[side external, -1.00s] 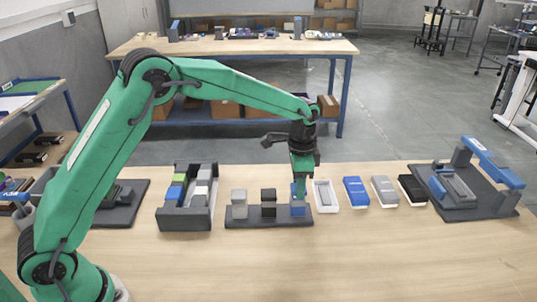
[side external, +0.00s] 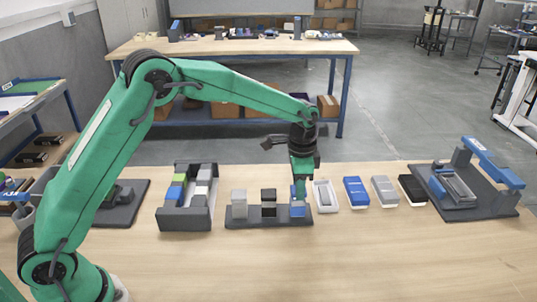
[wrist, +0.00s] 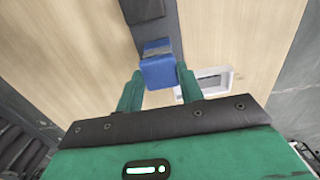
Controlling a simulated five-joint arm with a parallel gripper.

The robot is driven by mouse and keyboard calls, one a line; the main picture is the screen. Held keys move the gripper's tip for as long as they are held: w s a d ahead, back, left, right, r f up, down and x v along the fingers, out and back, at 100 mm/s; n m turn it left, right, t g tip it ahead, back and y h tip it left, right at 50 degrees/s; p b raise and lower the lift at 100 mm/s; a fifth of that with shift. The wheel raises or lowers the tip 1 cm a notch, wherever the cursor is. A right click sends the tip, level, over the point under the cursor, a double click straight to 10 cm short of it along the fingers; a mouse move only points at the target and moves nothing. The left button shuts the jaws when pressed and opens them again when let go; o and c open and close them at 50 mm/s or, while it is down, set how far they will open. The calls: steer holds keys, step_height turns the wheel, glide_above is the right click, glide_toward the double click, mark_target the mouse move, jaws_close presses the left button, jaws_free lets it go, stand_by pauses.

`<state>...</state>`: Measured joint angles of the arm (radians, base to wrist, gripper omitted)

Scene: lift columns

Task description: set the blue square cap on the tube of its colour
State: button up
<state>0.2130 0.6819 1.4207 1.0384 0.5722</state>
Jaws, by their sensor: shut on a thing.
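The blue square cap (wrist: 160,72) sits between the two fingers of my gripper (wrist: 158,80) in the wrist view. In the side view my gripper (side external: 300,188) is shut on it, directly over the blue tube (side external: 298,209). That tube stands at the right end of a dark base (side external: 255,222), beside a black tube (side external: 268,204) and a grey tube (side external: 239,205). The cap and tube line up closely. The fingers partly hide the cap in the side view, so I cannot tell whether the cap touches the tube or is a little above it.
A dark rack (side external: 186,222) with coloured blocks stands left of the base. To the right lie a white tray (side external: 326,196), then blue (side external: 356,192), grey (side external: 384,190) and black (side external: 412,190) boxes, and a blue-armed fixture (side external: 478,190). The front tabletop is clear.

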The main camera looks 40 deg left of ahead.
steer(key=shift+f, duration=0.1)
stand_by(0.8)
steer(key=o, duration=1)
steer(key=shift+o, duration=0.6)
steer(key=o, duration=0.4)
steer(key=shift+c, duration=0.2)
steer(key=shift+r, duration=3.8)
